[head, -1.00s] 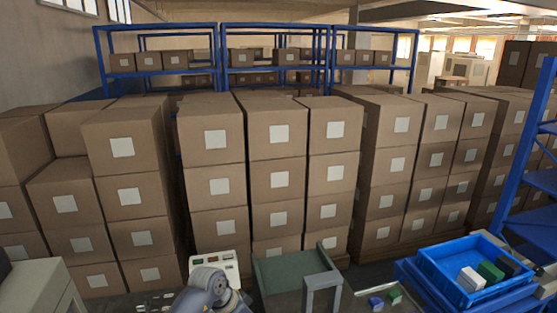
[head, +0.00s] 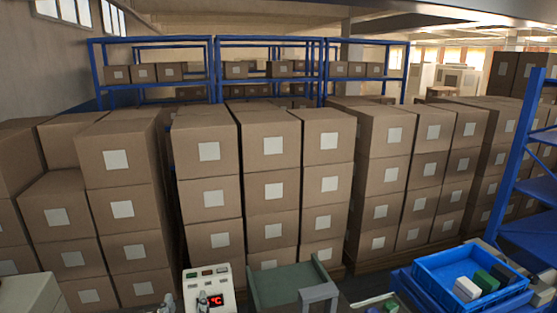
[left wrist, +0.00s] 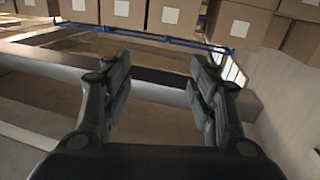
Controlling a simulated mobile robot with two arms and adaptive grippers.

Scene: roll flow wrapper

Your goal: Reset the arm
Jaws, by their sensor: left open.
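My left gripper (left wrist: 160,75) is open in the left wrist view, with its two dark fingers apart and nothing between them. It hangs in front of a light grey machine edge and a dark strip (left wrist: 160,86). In the head view only a small grey part of what looks like my left arm shows at the bottom edge, left of the control panel. My right gripper is in neither view.
A blue crate (head: 432,273) holding small blocks is at the right. Stacked cartons (head: 273,190) fill the back, before blue shelving (head: 215,75).

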